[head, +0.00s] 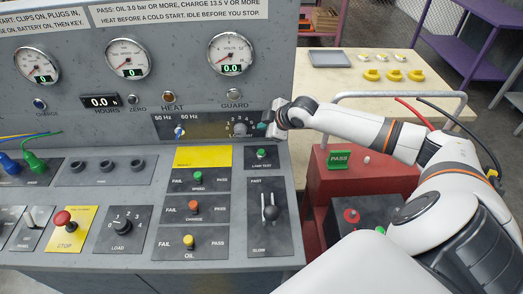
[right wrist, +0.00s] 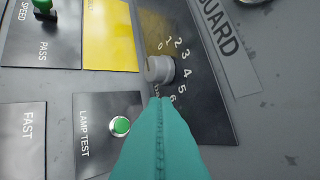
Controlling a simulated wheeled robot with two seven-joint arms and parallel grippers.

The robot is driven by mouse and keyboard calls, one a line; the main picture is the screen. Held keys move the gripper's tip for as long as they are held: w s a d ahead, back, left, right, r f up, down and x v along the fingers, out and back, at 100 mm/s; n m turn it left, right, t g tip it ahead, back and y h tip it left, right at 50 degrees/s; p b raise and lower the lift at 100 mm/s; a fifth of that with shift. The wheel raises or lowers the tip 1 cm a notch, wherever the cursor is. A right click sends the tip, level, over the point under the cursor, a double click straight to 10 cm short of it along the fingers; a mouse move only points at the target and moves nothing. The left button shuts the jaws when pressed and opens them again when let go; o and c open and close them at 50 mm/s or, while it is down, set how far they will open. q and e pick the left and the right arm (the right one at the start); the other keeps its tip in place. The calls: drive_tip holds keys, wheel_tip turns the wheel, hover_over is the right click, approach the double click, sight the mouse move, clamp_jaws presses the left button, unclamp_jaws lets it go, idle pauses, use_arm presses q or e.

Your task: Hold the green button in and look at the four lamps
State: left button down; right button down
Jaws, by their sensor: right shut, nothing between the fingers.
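The green button (head: 261,153) sits on the LAMP TEST plate of the grey console. It also shows in the right wrist view (right wrist: 121,125), uncovered and standing out from its ring. My right gripper (head: 266,126) has teal fingers, shut and empty, above the button in the head view. In the wrist view its fingertips (right wrist: 160,101) are close to a grey numbered knob (right wrist: 159,69); I cannot tell if they touch it. Small round fittings sit by CHARGE (head: 38,103), HEAT (head: 168,96) and GUARD (head: 235,94); none clearly glows. I cannot tell which are the four lamps. My left gripper is out of view.
A black-knobbed lever (head: 270,212) stands below the button. Coloured FAIL/PASS switches (head: 193,205) are to its left, with a red stop button (head: 62,219) further left. A red box (head: 322,170) with a green PASS sign is right of the console.

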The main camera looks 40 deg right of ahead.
sight(259, 150)
wheel_tip(259, 150, down, 8)
drive_tip(key=b, duration=0.6)
drive_tip(key=shift+r, duration=0.25)
drive_tip(key=shift+a+f, duration=0.1)
drive_tip(key=shift+f, duration=0.2)
idle(0.9)
drive_tip(key=shift+f, duration=0.2)
drive_tip(key=shift+f, duration=0.25)
drive_tip(key=shift+f, duration=0.6)
idle(4.5)
